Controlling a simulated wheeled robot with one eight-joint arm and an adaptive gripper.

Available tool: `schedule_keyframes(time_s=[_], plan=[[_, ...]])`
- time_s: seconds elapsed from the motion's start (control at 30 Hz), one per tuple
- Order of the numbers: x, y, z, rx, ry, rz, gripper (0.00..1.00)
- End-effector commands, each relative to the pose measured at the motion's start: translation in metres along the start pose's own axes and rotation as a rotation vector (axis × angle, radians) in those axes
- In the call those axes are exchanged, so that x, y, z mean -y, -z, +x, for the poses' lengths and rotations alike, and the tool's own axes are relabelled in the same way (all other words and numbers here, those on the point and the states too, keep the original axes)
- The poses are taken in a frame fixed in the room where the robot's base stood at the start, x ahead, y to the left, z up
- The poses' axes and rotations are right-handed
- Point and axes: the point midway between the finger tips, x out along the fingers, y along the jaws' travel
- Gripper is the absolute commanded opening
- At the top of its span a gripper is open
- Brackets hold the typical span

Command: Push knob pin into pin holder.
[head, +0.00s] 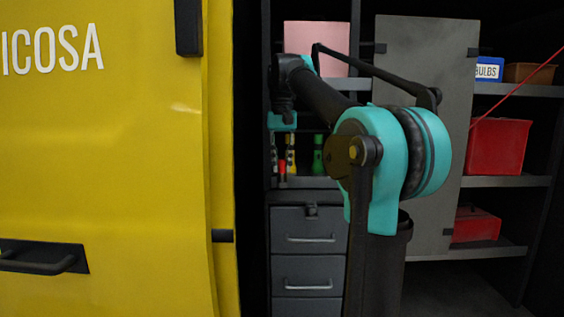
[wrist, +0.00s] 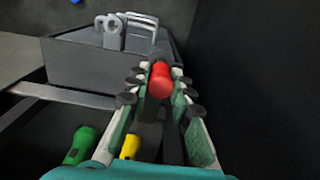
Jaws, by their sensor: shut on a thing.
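The red knob (wrist: 160,80) of the pin is between the fingertips of my gripper (wrist: 158,92) in the wrist view, and the gripper is shut on it. The pin's shaft is hidden. Just beyond the knob, a grey box-like block (wrist: 90,66) carries an upright grey piece with a round hole (wrist: 112,25) and bent bars (wrist: 140,27). I cannot tell for sure which part is the pin holder, nor whether the pin touches it.
A green torch-like item (wrist: 82,145) and a yellow one (wrist: 130,146) lie below my fingers. A dark wall (wrist: 245,70) stands close on the right. In the head view, a yellow van panel (head: 110,150) is left, and grey drawers (head: 309,236) sit below the shelf.

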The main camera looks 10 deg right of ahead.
Motion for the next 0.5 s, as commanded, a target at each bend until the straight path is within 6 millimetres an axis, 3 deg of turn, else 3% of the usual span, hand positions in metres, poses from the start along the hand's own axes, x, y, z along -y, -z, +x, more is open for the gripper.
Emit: schedule_keyframes(time_s=[0.5], plan=[[-0.0001,-0.0003,0.0094,0.0,0.0,0.0,0.0]])
